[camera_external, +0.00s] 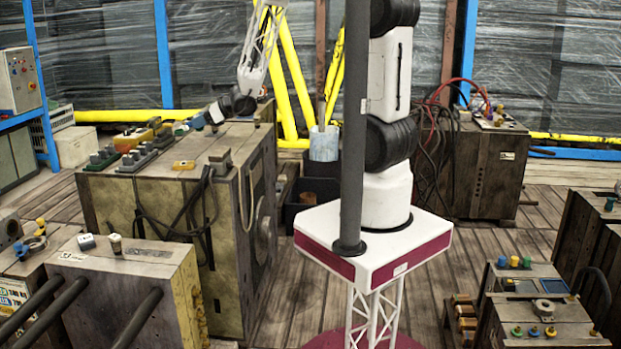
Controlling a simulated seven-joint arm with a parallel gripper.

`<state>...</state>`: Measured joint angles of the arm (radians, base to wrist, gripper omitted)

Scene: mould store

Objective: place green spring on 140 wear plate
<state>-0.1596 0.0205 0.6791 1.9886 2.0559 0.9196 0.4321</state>
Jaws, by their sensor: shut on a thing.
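My gripper (199,121) hangs at the end of my arm, above the back part of the large mould block (165,205) at left. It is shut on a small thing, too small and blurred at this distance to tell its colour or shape. No green spring can be made out with certainty.
Dark green parts with grey blocks (131,158) lie along the block's left top edge. A yellow and orange part (133,138) lies behind them. A grey upright piece (221,160) stands at the right front edge. Black hoses (200,200) hang down the front. Another mould block (130,285) stands nearer the camera.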

